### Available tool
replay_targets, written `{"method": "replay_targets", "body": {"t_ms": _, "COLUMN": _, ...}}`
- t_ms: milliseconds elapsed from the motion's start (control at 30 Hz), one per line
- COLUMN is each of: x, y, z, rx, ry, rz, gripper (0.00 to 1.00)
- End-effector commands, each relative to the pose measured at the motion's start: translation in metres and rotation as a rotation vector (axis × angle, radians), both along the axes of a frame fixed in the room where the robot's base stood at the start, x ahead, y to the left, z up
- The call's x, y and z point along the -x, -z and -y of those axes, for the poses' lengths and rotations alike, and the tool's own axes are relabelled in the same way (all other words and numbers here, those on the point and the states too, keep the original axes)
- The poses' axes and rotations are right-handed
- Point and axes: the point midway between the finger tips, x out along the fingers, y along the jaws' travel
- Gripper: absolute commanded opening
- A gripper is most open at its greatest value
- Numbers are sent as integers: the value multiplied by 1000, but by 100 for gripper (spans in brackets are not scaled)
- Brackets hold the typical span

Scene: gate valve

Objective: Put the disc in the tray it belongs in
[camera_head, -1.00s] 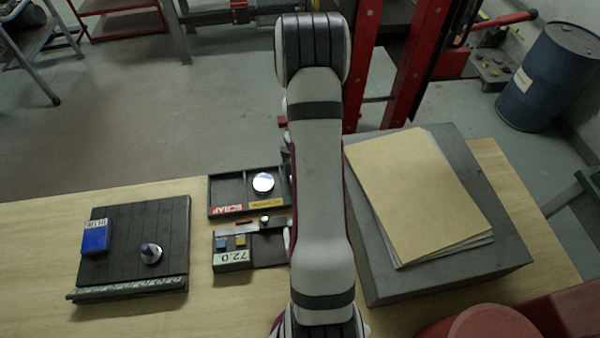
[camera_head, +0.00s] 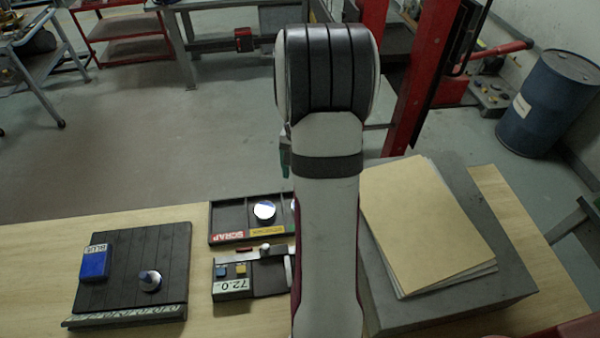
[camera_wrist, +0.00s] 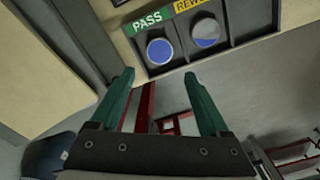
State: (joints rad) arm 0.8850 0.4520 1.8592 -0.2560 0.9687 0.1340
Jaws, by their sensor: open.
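A sorting tray (camera_head: 228,221) lies on the bench with SCRAP, REWORK and PASS labels. In the wrist view, one round disc (camera_wrist: 160,50) with a blue face and pale rim lies in the PASS compartment. A second, grey and blue disc (camera_wrist: 206,29) lies in the REWORK compartment and also shows in the head view (camera_head: 264,211). My gripper (camera_wrist: 159,77) has green fingers spread apart with nothing between them. It is above the bench's far side, near the PASS end and apart from the discs. My arm hides the PASS compartment in the head view.
A gauge (camera_head: 233,284) reading 72.0 sits in front of the tray. A dark plate (camera_head: 120,285) at left holds a blue block (camera_head: 95,262) and a silver knobbed piece (camera_head: 150,281). A grey block (camera_head: 470,300) with folders (camera_head: 420,225) stands right of my arm.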

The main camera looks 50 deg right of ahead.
Motion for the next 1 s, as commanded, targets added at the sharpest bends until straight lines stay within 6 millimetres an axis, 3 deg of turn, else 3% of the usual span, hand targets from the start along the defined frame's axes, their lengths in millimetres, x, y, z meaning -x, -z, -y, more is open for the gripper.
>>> {"method": "replay_targets", "body": {"t_ms": 167, "x": -1, "y": -7, "z": -3, "rx": -1, "ry": -4, "rz": 1, "gripper": 79}}
{"method": "replay_targets", "body": {"t_ms": 233, "x": -9, "y": -20, "z": -26, "rx": -4, "ry": -52, "rz": 7, "gripper": 79}}
{"method": "replay_targets", "body": {"t_ms": 267, "x": -14, "y": -31, "z": -47, "rx": -7, "ry": -93, "rz": 11, "gripper": 79}}
{"method": "replay_targets", "body": {"t_ms": 367, "x": -13, "y": -72, "z": -152, "rx": -38, "ry": -296, "rz": 30, "gripper": 79}}
{"method": "replay_targets", "body": {"t_ms": 400, "x": 0, "y": -84, "z": -196, "rx": -56, "ry": -388, "rz": 36, "gripper": 79}}
{"method": "replay_targets", "body": {"t_ms": 500, "x": 50, "y": -98, "z": -279, "rx": -104, "ry": -595, "rz": 45, "gripper": 79}}
{"method": "replay_targets", "body": {"t_ms": 600, "x": 94, "y": -97, "z": -319, "rx": -139, "ry": -733, "rz": 45, "gripper": 79}}
{"method": "replay_targets", "body": {"t_ms": 733, "x": 116, "y": -93, "z": -333, "rx": -159, "ry": -796, "rz": 41, "gripper": 79}}
{"method": "replay_targets", "body": {"t_ms": 1000, "x": 116, "y": -93, "z": -333, "rx": -159, "ry": -794, "rz": 41, "gripper": 79}}
